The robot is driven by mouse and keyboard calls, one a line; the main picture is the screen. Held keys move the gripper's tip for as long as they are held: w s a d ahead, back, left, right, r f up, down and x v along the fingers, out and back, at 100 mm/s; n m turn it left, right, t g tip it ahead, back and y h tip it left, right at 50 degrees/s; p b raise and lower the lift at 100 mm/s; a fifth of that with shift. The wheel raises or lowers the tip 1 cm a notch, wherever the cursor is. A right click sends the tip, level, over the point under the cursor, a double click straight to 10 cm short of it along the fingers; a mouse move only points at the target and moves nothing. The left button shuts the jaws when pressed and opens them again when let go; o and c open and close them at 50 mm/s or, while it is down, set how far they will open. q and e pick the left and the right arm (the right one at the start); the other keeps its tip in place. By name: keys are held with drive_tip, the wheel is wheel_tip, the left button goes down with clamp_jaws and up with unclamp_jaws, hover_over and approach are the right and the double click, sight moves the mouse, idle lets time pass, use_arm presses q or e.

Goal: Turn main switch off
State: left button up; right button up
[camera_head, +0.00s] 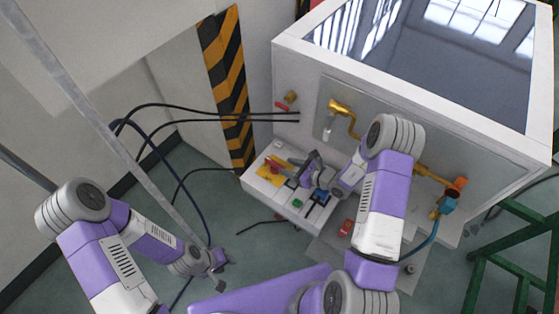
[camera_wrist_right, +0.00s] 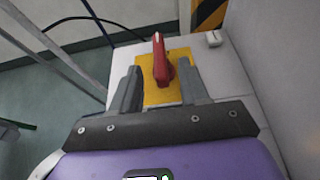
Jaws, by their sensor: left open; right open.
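The main switch is a red handle (camera_wrist_right: 162,62) on a square yellow plate (camera_wrist_right: 178,92), on the white control panel. In the head view the yellow plate (camera_head: 266,176) is at the panel's left end, and the handle is small there. In the wrist view the handle stands lengthwise, pointing to the top of the picture. My right gripper (camera_wrist_right: 159,78) is open, with one finger on each side of the handle and gaps visible between. In the head view my right gripper (camera_head: 298,166) is over the panel beside the plate. My left gripper (camera_head: 220,262) is low at the left, away from the panel.
The panel also bears a green button (camera_head: 298,203) and a blue part (camera_head: 321,196). The white generator cabinet (camera_head: 440,150) rises behind, with a brass pipe (camera_head: 343,112) on its front. Black cables (camera_head: 215,121) run left. A green frame (camera_head: 510,240) stands at the right.

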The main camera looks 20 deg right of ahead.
sight(276, 164)
drive_tip(key=b+x, duration=0.1)
drive_tip(key=x, duration=0.6)
drive_tip(key=shift+f, duration=0.1)
drive_tip(key=shift+c, duration=0.4)
clamp_jaws()
